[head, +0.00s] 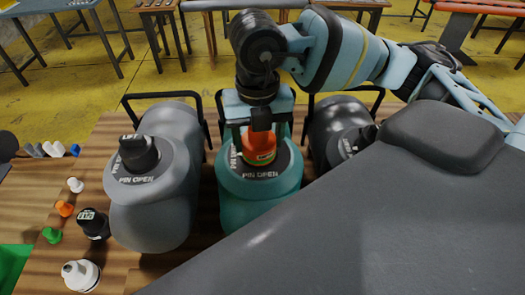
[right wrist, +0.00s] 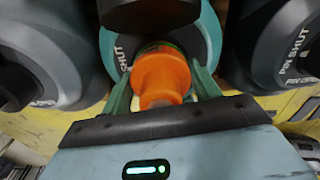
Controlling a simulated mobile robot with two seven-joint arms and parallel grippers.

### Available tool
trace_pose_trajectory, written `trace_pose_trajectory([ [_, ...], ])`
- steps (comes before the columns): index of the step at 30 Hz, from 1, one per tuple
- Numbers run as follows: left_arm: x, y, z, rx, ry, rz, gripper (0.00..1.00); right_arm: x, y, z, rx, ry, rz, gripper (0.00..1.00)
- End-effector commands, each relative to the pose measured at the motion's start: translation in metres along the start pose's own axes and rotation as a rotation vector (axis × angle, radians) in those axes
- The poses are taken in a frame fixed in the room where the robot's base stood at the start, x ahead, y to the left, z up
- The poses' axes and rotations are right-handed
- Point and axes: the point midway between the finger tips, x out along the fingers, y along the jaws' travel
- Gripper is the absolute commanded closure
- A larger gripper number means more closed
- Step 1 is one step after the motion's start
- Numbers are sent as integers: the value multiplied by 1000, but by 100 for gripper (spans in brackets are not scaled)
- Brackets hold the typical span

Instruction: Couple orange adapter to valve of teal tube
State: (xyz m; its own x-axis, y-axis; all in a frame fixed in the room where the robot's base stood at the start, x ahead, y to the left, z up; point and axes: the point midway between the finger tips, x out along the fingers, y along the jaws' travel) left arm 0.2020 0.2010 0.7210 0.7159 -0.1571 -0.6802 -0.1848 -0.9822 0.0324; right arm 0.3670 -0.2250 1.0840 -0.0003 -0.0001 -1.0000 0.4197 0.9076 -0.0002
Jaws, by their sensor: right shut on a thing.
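The teal tube (head: 262,192) stands in the middle between two grey ones, its top ring marked "PIN OPEN". The orange adapter (head: 259,146) is upright over the valve position at the tube's top and hides the valve. I cannot tell whether it is seated or just resting there. My right gripper (head: 260,122) comes down from above and is shut on the adapter. In the right wrist view the orange adapter (right wrist: 160,78) sits between the fingers, with a green band at its far end against the teal tube (right wrist: 209,35). My left gripper is not in view.
A grey tube (head: 155,205) stands left and another (head: 330,125) right, both with black valve tops. A large grey inflated hull (head: 390,220) fills the lower right. Several small adapters, including a white one (head: 80,274) and a black one (head: 94,223), stand on the wooden table at left.

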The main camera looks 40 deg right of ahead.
Motion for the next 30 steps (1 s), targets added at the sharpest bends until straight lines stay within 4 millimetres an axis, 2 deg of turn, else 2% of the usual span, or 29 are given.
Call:
trace_pose_trajectory([
  [2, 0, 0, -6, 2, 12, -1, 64, -2, 0, 0, 25, -2, 1, 63],
  [13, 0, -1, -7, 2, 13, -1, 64, 0, 0, 0, 44, -1, 0, 63],
  [17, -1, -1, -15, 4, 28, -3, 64, -2, 0, 0, 77, -3, 2, 63],
  [23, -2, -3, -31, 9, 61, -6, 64, -3, -1, 0, 176, -6, 3, 63],
  [25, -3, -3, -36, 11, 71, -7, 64, -3, -1, 0, 263, -4, 3, 63],
  [30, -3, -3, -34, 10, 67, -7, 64, 0, -1, 0, 383, -1, 0, 63],
])
